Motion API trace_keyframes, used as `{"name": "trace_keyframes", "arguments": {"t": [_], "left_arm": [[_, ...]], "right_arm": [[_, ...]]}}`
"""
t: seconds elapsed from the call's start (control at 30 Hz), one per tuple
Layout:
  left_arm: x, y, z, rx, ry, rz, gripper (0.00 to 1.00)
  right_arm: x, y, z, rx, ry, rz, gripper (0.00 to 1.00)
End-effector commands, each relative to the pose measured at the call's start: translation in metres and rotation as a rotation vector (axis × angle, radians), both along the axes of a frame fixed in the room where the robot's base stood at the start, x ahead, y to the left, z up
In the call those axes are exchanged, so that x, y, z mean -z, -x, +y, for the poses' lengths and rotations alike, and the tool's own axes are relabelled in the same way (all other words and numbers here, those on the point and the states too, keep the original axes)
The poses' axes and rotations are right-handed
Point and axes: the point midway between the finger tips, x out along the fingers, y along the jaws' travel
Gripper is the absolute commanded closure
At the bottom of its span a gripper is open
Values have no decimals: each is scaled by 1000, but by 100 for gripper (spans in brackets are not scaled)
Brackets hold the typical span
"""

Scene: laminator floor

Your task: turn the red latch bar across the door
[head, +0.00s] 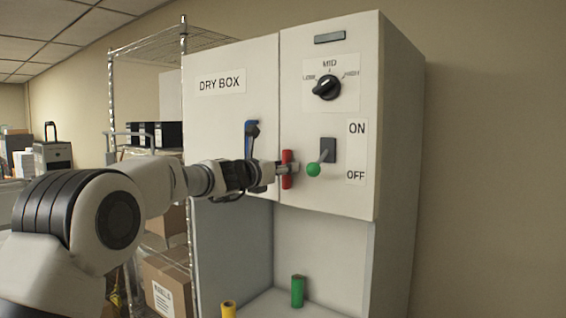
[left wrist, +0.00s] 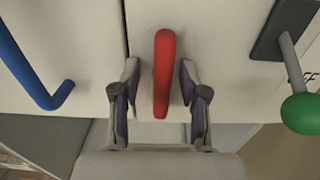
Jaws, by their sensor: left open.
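The red latch bar (head: 287,169) stands upright near the seam between the dry box door (head: 225,125) and the right panel. It also shows upright in the left wrist view (left wrist: 164,72). My left gripper (head: 285,169) is at the bar. In the left wrist view the gripper (left wrist: 157,85) is open, with one finger on each side of the bar and a gap on both sides. The bar's lower end lies between the fingers. My right gripper is not in view.
A blue handle (head: 251,135) is on the door, left of the bar. A green-knobbed lever (head: 314,169) is close on the right. A black dial (head: 327,87) sits above. Green (head: 298,291) and yellow (head: 229,309) cylinders stand below. A wire shelf (head: 186,60) stands left.

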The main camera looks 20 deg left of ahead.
Motion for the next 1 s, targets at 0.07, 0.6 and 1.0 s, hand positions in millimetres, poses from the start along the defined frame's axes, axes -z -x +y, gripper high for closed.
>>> {"name": "trace_keyframes", "arguments": {"t": [0.07,0.6,1.0], "left_arm": [[0,0,0,0,0,0,56],[-1,1,0,0,-16,-9,100],[1,2,-2,-1,-203,-81,100]], "right_arm": [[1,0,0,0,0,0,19],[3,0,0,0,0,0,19],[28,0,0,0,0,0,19]]}}
